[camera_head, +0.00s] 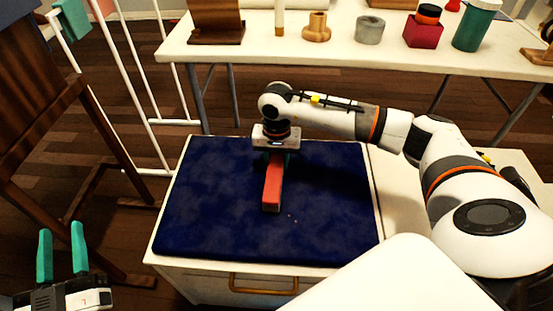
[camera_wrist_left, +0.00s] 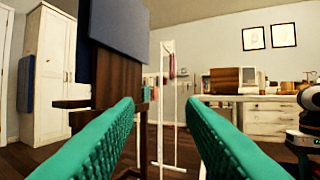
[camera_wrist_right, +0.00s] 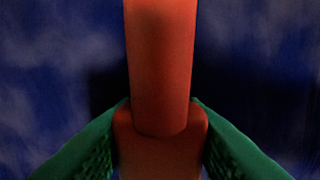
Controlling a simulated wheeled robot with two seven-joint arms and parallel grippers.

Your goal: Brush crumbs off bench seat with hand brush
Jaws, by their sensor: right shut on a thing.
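A hand brush (camera_head: 272,186) with a red-orange body lies over the dark blue bench seat (camera_head: 210,215). My right gripper (camera_head: 279,157) is shut on its far end from above. In the right wrist view, the green fingers press both sides of the brush (camera_wrist_right: 160,70). Whether the brush touches the cushion is hard to tell. A few tiny orange crumbs (camera_head: 290,217) lie on the seat just right of the brush's near end. My left gripper (camera_head: 62,252) is open and empty at the lower left, away from the bench; its two green fingers are apart in the left wrist view (camera_wrist_left: 165,140).
A white table (camera_head: 330,55) behind the bench holds a wooden cup, a grey ring, a red box and a green jar. A white rack (camera_head: 135,80) and a dark wooden chair-like frame (camera_head: 50,110) stand at the left. The seat's left and front parts are clear.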

